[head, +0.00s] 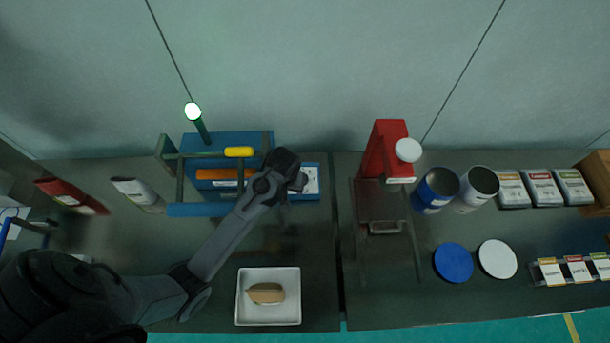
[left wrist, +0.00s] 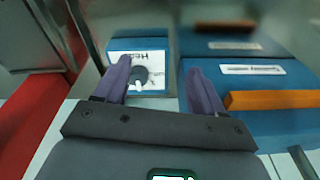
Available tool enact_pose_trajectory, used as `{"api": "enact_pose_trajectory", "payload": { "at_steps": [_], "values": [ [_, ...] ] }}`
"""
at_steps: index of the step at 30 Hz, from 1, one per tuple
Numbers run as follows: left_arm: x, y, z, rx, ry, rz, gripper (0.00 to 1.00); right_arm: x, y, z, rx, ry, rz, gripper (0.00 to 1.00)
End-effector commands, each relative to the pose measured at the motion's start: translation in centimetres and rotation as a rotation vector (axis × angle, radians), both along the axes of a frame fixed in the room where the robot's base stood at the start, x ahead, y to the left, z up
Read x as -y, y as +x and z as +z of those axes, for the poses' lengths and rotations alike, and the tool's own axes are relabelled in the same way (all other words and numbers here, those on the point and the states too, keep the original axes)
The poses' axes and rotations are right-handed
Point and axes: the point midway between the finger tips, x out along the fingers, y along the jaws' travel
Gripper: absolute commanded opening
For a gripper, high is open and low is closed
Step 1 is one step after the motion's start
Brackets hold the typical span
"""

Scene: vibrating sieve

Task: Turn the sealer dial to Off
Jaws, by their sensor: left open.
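The sealer (head: 228,142) is a blue machine at the back of the left table, with a yellow-gripped lever and an orange bar. Its white dial panel (head: 312,183) is at its right end, partly hidden by my left gripper (head: 295,182). In the left wrist view the dark round dial (left wrist: 139,76) has a white mark pointing down in the picture. The panel's lettering is upside down, and I cannot read the full setting. My left gripper (left wrist: 160,75) is open, its purple fingers either side of the dial in the picture, with the dial nearer the left finger. My right gripper is not in view.
A red machine (head: 383,145) stands right of the sealer across the table gap. A white tray (head: 240,313) with a tan item lies in front of the sealer. Cans and lids are farther right.

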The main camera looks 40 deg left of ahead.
Motion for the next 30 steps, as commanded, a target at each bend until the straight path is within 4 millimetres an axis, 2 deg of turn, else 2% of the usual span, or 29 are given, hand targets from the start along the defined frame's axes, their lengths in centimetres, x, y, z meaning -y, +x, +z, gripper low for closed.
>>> {"api": "enact_pose_trajectory", "payload": {
  "at_steps": [1, 6, 12, 17, 20, 30],
  "values": [
    [-0.5, 1.4, 0.1, -0.007, -0.011, 0.046, 0.69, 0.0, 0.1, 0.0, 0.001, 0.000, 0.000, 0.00],
    [-2.0, 5.4, 0.5, -0.044, -0.057, 0.211, 0.69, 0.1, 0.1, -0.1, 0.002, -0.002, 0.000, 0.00],
    [-2.7, 8.3, 1.2, -0.079, -0.102, 0.341, 0.69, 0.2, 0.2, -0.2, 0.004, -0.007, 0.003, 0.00],
    [-2.8, 9.1, 1.1, -0.093, -0.116, 0.380, 0.69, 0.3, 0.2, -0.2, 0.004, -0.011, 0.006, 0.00],
    [-2.8, 9.2, 0.4, -0.097, -0.119, 0.386, 0.69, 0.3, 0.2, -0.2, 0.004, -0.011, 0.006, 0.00],
    [-2.9, 9.1, -4.9, -0.097, -0.118, 0.384, 0.69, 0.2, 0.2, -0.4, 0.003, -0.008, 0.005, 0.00]
  ]
}}
